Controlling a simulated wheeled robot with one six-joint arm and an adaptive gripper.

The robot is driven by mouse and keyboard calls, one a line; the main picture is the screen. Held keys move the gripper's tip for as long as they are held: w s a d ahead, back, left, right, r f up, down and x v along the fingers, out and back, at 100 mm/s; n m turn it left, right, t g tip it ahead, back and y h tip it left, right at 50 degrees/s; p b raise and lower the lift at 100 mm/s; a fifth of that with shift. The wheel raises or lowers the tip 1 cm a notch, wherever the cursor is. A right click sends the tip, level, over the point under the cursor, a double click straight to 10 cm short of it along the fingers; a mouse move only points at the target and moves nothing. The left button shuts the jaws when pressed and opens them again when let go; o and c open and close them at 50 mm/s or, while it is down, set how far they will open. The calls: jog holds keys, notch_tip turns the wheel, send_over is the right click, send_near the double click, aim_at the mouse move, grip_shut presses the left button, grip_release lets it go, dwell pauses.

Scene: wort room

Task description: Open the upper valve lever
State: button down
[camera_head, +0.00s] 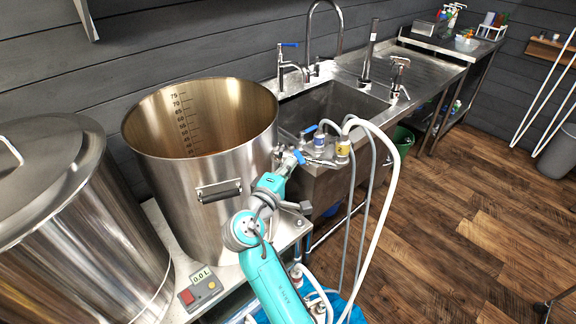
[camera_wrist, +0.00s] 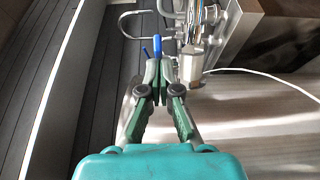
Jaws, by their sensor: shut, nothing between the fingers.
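In the wrist view my gripper (camera_wrist: 158,70) is shut and empty, its green fingers together. A blue lever (camera_wrist: 157,46) shows just beyond the fingertips, with a second small blue piece (camera_wrist: 145,52) beside it. Whether the fingers touch the blue lever I cannot tell. Metal pipe fittings (camera_wrist: 194,45) stand to the right of the fingertips. In the head view my gripper (camera_head: 288,163) is at the right side of the large open kettle (camera_head: 222,170). A small blue part (camera_head: 299,157) shows at its tip. Another blue lever (camera_head: 309,130) sits by the hose fittings. My arm partly hides the valve area.
A lidded steel kettle (camera_head: 70,220) stands at the left. A sink (camera_head: 335,105) is behind the hose fittings. White hoses (camera_head: 393,190) hang right of my arm. A display box (camera_head: 200,290) sits on the stand. The wooden floor (camera_head: 460,220) at the right is clear.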

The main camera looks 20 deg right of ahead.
aim_at(301, 164)
jog(key=shift+d, duration=0.15)
jog(key=d+n+t+y, duration=0.1)
jog(key=y, duration=0.1)
jog(key=d+n+t+y, duration=0.1)
jog(key=n+y, duration=0.1)
jog(key=shift+s+d+t, duration=0.35)
jog(key=shift+t, duration=0.05)
jog(key=shift+w+d, duration=0.25)
jog(key=shift+d, duration=0.65)
jog(key=shift+w+d, duration=0.25)
jog(key=shift+d, duration=0.65)
jog(key=shift+w+d, duration=0.25)
jog(key=shift+d, duration=0.65)
